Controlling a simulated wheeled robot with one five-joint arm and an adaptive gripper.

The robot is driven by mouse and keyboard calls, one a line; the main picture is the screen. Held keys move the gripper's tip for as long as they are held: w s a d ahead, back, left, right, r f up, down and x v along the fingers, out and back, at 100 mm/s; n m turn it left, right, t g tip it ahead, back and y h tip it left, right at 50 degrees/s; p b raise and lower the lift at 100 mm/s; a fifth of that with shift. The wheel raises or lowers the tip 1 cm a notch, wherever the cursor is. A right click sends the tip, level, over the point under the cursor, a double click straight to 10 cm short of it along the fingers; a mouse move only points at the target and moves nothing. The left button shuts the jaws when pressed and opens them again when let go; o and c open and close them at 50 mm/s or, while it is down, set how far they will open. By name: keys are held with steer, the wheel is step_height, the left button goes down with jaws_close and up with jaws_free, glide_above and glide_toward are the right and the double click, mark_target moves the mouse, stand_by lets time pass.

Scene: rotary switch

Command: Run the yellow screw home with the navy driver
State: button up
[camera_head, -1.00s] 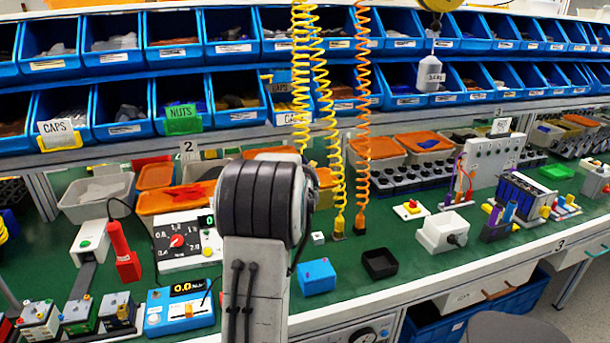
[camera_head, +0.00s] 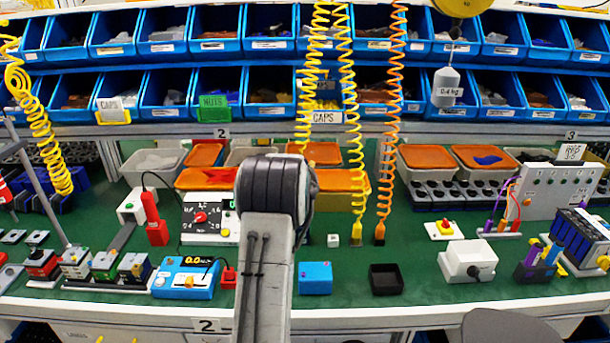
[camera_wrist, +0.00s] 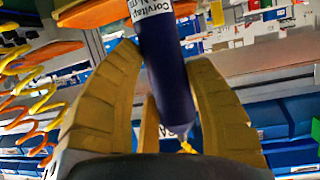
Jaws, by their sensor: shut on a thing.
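My gripper (camera_wrist: 165,105) shows in the wrist view with its yellow ribbed fingers closed around the navy driver (camera_wrist: 165,65). The driver has a dark navy barrel with a white lettered label, and its narrow end lies between the fingers. A small yellow piece (camera_wrist: 187,147) shows at that narrow end; I cannot tell whether it is the yellow screw. In the head view my arm hides the gripper and the driver. I cannot make out the yellow screw for certain in the head view.
A white dial box with a red knob (camera_head: 200,217) stands left of my arm, behind a blue meter (camera_head: 188,278). A blue block (camera_head: 315,278) and a black tray (camera_head: 386,279) lie to the right. Coiled yellow (camera_head: 350,130) and orange (camera_head: 389,130) hoses hang over the bench.

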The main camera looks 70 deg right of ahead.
steer(key=shift+f+b, duration=1.55)
steer(key=shift+f, duration=1.9)
step_height(320, 180, down, 2)
steer(key=b, duration=0.3)
steer(key=shift+f, duration=0.25)
steer(key=shift+b, duration=0.55)
steer(key=shift+a+f+b, duration=0.1)
steer(key=shift+f+b, duration=0.45)
steer(key=shift+b, duration=0.65)
steer(key=o, duration=1.3)
steer(key=shift+o, duration=0.2)
steer(key=shift+f, duration=0.15)
steer(key=shift+a, duration=0.1)
steer(key=v, duration=1.2)
